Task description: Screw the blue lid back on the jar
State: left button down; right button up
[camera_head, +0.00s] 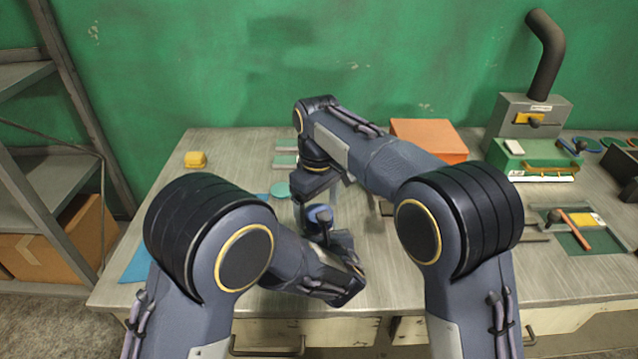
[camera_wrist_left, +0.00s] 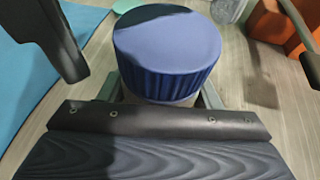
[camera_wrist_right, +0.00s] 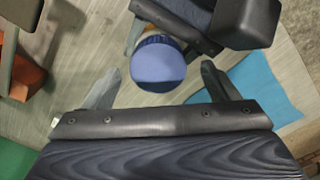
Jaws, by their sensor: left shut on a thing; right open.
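The ribbed blue lid (camera_head: 320,214) sits at the top of the jar; it also shows in the left wrist view (camera_wrist_left: 167,45) and from above in the right wrist view (camera_wrist_right: 157,62). I cannot tell how tightly it is seated. Only a pale strip of the jar (camera_wrist_left: 165,99) shows below the lid; the rest is hidden. My left gripper (camera_wrist_left: 160,97) is shut on the jar from the side, below the lid. My right gripper (camera_wrist_right: 160,88) points down over the lid, open, with one finger on each side and a gap to it.
A blue mat (camera_head: 137,262) lies at the table's left edge, with a yellow block (camera_head: 196,159) behind it. An orange box (camera_head: 429,139) and a green-based machine (camera_head: 530,155) stand at the back right. My two forearms are close together over the jar.

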notch_tip(320, 180, up, 10)
jog(key=shift+d, duration=0.15)
pick_arm(q)
jog(key=shift+c, duration=1.9)
grip_release()
jog(key=v, duration=0.8)
pick_arm(e)
jog(key=shift+f, duration=0.25)
pick_arm(q)
jog(key=shift+s+f, duration=0.1)
